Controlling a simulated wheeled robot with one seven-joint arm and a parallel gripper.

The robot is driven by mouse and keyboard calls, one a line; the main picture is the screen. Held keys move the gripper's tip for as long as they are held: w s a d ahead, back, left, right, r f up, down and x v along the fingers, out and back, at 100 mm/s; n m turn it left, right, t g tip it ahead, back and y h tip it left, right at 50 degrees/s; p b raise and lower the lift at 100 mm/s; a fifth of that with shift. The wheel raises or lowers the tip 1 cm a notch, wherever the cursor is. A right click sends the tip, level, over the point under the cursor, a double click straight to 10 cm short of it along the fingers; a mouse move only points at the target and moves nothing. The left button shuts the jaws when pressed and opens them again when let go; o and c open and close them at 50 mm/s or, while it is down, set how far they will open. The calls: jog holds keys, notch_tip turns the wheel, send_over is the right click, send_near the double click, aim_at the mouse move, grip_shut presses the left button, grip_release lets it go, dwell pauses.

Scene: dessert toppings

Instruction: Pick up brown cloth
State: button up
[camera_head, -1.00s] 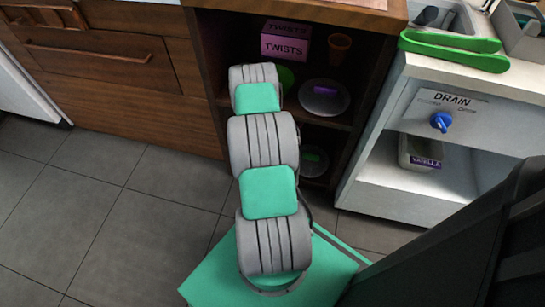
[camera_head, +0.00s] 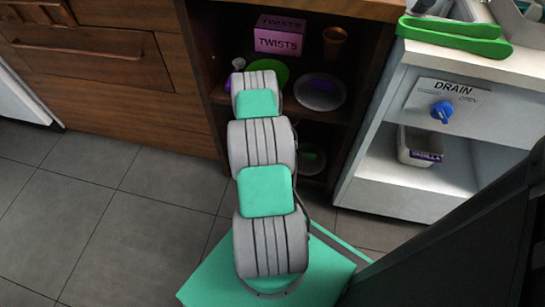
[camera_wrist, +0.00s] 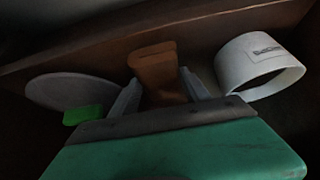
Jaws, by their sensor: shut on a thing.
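In the wrist view, a brown cloth (camera_wrist: 153,64) stands up between the two grey fingers of my gripper (camera_wrist: 159,78). The fingers are on either side of it, and its lower part is hidden by my gripper. The cloth looks folded or bunched, with a flat upper edge. In the head view, my own arm reaches into the dark cabinet (camera_head: 365,110) and hides my gripper and the cloth.
A pink TWISTS box (camera_head: 279,40), a brown cup (camera_head: 334,40), a green plate (camera_head: 272,70) and a grey plate (camera_head: 320,97) are on the cabinet shelf. In the wrist view, a white labelled round container (camera_wrist: 240,68) is close on the right. A green object (camera_wrist: 83,114) is at left.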

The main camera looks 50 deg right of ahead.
jog(key=c, duration=0.8)
jog(key=shift+r+p, duration=0.35)
jog(key=shift+r, duration=0.2)
jog(key=shift+c, duration=0.2)
notch_tip(320, 180, up, 3)
jog(key=shift+p, duration=0.9)
jog(key=v, duration=0.2)
jog(key=p+v, duration=0.2)
jog(key=v, duration=0.1)
jog(key=shift+w+a+r, duration=0.15)
jog(key=shift+w+a, duration=0.05)
jog(key=shift+a, duration=0.4)
jog(key=s+a+r+p, duration=0.2)
jog(key=a+r+p, duration=0.1)
jog(key=a, duration=0.7)
jog(key=shift+s+r, duration=0.15)
jog(key=shift+r, duration=0.55)
